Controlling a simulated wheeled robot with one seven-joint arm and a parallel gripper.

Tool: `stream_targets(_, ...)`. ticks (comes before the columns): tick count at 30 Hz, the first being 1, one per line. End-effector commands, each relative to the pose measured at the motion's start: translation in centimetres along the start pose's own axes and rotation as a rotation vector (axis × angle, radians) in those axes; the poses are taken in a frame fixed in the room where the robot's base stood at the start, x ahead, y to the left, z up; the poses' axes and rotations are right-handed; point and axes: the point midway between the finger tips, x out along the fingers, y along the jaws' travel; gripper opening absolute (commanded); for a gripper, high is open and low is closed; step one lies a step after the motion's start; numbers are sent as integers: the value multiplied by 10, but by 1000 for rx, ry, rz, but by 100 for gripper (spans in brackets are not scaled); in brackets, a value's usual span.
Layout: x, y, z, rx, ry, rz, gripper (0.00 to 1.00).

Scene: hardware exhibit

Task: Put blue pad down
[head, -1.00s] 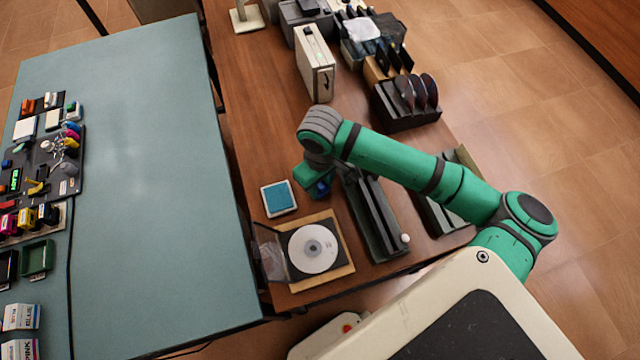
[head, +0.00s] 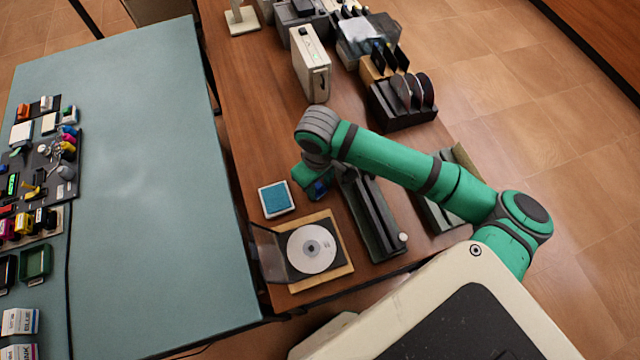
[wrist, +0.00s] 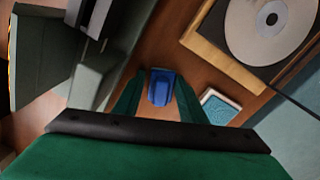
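My gripper (wrist: 160,84) points down at the brown table, with a green finger on either side of a small blue pad (wrist: 161,88). The pad has a greyish end, and the fingers appear to be shut on it. In the head view the blue pad (head: 319,188) shows only partly under my wrist. I cannot tell its height above the table. A flat blue square in a white frame (head: 276,199) lies on the table left of my gripper. It also shows in the wrist view (wrist: 220,104).
A disc in an open case (head: 312,249) lies on a wooden board in front of my gripper. A long dark device (head: 374,222) stands close to the right. A white box (head: 310,65) and a disc rack (head: 402,102) stand farther back. The teal table (head: 130,180) is at left.

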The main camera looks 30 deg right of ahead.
Motion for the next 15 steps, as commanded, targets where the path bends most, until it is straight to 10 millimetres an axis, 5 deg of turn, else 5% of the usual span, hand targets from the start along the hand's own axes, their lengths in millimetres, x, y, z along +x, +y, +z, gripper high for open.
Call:
stream_targets(4,-12,-7,-2,-3,0,-15,49)
stream_targets(15,-90,-4,-1,-4,0,-10,49)
